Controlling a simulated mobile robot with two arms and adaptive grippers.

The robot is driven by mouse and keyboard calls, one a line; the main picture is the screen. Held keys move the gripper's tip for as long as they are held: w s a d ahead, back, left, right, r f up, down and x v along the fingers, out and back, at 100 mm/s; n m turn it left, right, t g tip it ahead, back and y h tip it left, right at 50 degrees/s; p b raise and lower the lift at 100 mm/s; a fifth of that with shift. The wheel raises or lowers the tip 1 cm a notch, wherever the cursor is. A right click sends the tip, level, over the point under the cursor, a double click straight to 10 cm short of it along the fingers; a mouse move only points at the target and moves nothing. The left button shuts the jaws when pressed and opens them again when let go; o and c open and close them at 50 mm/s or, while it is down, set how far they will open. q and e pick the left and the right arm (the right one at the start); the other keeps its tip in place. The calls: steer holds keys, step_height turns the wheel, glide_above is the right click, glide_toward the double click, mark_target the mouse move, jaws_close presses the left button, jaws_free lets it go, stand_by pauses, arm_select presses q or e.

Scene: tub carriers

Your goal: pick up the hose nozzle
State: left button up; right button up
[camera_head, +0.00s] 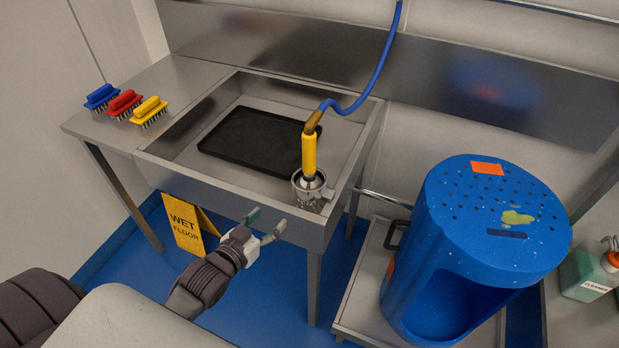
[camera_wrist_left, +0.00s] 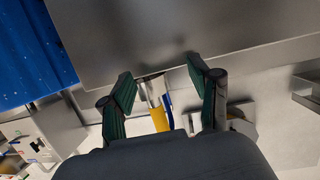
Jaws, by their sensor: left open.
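The hose nozzle (camera_head: 309,152) has a yellow grip and a brass-coloured top joined to a blue hose (camera_head: 372,85). It stands nearly upright with its lower end in a round metal holder (camera_head: 328,192) at the sink's front right corner. My left gripper (camera_head: 266,221) is open and empty, in front of the sink's front wall, lower and to the left of the nozzle, apart from it. In the left wrist view, the yellow grip (camera_wrist_left: 160,119) shows beyond and between the open fingers (camera_wrist_left: 160,72), partly hidden by the gripper body. My right gripper is not in view.
The steel sink (camera_head: 235,193) holds a black tray (camera_head: 255,141). Blue (camera_head: 101,97), red (camera_head: 125,103) and yellow (camera_head: 150,111) brushes lie on its left board. A yellow wet-floor sign (camera_head: 184,227) stands below. A blue tub (camera_head: 455,225) and a cleaner bottle (camera_head: 585,275) are right.

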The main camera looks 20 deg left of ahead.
mark_target(305, 154)
arm_select(q)
step_height(305, 154, up, 13)
steer(key=d+m+t+h+b, duration=0.1)
steer(key=d+t+h, duration=0.1)
steer(key=d+t, duration=0.1)
steer(key=w, duration=0.2)
steer(key=w+p, duration=0.1)
steer(key=w, duration=0.1)
steer(key=w+d, duration=0.1)
steer(key=w, duration=0.1)
steer(key=shift+w+r, duration=0.25)
steer(key=shift+w, duration=0.15)
steer(key=w+p, duration=0.1)
steer(key=w, duration=0.1)
steer(key=w+d+p, duration=0.1)
steer(key=w, duration=0.2)
steer(key=shift+w+d+r, duration=0.1)
steer(key=shift+d+r, duration=0.1)
steer(key=shift+w+f, duration=0.1)
steer(key=shift+w, duration=0.3)
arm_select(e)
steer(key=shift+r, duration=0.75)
arm_select(q)
steer(key=shift+s, duration=0.1)
steer(key=shift+c, duration=0.2)
steer(key=c, duration=1.1)
jaws_close()
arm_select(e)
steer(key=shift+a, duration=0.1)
